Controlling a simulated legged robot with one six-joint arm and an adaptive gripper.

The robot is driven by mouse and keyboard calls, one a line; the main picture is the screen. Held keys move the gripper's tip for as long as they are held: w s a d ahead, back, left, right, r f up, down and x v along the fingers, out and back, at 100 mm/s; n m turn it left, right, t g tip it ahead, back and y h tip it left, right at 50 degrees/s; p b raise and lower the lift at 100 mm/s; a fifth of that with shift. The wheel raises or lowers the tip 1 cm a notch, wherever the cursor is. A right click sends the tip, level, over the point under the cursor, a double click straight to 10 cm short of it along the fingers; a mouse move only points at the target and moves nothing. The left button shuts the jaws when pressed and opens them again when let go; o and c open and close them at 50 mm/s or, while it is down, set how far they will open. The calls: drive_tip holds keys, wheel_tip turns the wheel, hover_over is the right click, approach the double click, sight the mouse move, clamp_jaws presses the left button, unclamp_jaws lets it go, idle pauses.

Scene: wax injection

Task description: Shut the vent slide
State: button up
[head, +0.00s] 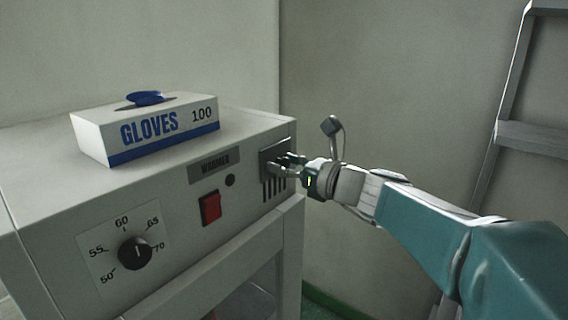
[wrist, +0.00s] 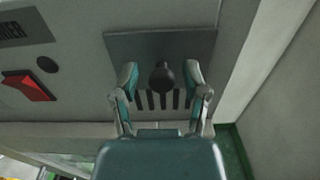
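The vent slide is a dark grey plate (wrist: 125,45) on the front of the warmer (head: 60,215), near its right edge; it also shows in the head view (head: 268,153). A round dark knob (wrist: 162,77) sticks out from its lower middle. Several dark vent slots (head: 273,190) show uncovered below the plate, and also in the wrist view (wrist: 153,101). My gripper (wrist: 160,78) is open, with one finger on each side of the knob and a visible gap to both. In the head view my gripper (head: 287,167) partly hides the plate and the knob.
A glove box (head: 150,130) sits on top of the warmer. A red switch (head: 210,207), a small dark button (head: 230,180) and a temperature dial (head: 135,252) are on the front, left of the vent. A wall is close on the right, and a ladder (head: 520,136) leans there.

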sight(275, 188)
clamp_jaws()
drive_tip(key=shift+d, duration=0.15)
wheel_tip(275, 188, down, 6)
drive_tip(key=shift+f, duration=0.25)
drive_tip(key=o, duration=0.6)
unclamp_jaws()
drive_tip(key=shift+o, duration=0.2)
drive_tip(key=shift+r, duration=0.1)
drive_tip(key=v, duration=1.1)
drive_tip(key=shift+s+d, duration=0.3)
